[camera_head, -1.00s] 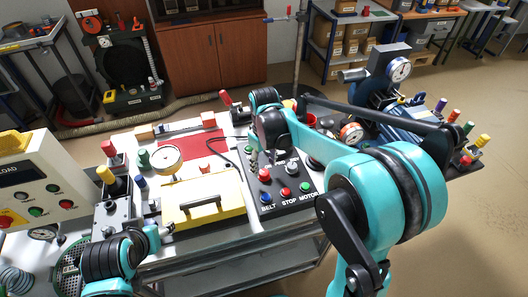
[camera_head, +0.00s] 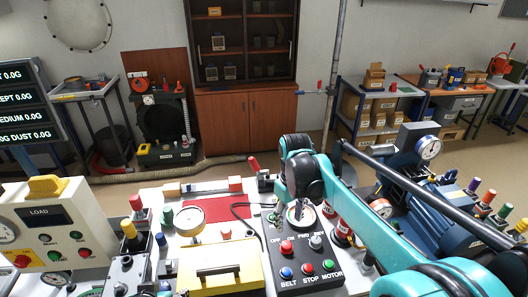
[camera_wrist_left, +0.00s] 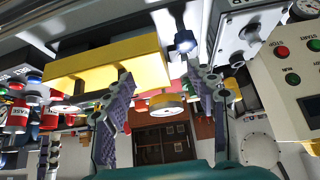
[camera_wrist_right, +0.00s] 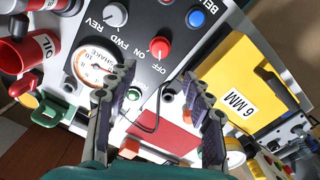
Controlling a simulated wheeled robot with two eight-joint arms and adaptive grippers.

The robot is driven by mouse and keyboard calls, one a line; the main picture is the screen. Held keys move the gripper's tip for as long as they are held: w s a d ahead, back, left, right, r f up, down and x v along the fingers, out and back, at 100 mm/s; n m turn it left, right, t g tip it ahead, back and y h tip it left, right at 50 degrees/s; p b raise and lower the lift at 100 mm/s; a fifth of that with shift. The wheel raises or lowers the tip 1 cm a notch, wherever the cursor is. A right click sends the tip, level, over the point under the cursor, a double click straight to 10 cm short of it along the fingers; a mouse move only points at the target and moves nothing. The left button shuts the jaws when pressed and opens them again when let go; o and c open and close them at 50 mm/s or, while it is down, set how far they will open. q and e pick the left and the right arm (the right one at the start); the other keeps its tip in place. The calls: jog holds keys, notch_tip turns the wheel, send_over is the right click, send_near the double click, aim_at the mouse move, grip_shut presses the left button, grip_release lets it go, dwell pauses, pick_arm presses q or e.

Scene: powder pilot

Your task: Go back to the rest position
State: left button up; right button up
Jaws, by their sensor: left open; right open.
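My right arm comes in from the lower right of the head view, its teal and black wrist over the control box (camera_head: 300,262). My right gripper shows in the right wrist view (camera_wrist_right: 158,84), with its two grey fingers apart and nothing between them. Beyond it are the control box's knobs, the SHAKE dial (camera_wrist_right: 92,66) and the yellow 6 MM case (camera_wrist_right: 238,85). My left gripper shows in the left wrist view (camera_wrist_left: 160,82). Its fingers are apart and empty, with a yellow body (camera_wrist_left: 110,62) beyond them. The left gripper is not visible in the head view.
The bench is crowded. A yellow case (camera_head: 215,280), a red mat (camera_head: 212,207), a dial gauge (camera_head: 189,220) and a LOAD panel (camera_head: 40,232) stand on the left and middle. A blue motor (camera_head: 430,205) is at right. Open floor lies behind.

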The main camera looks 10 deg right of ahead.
jog(key=s+d+f+m+t, duration=0.1)
jog(key=s+t, duration=0.1)
jog(key=s, duration=0.3)
jog(key=s+d+f+m+t, duration=0.1)
jog(key=s+m+t, duration=0.1)
jog(key=s, duration=0.4)
jog(key=s+f+m+t+b, duration=0.1)
jog(key=s+f+m+t, duration=0.1)
jog(key=s, duration=0.4)
jog(key=shift+d+t, duration=0.4)
jog(key=shift+t, duration=0.1)
jog(key=shift+f, duration=0.1)
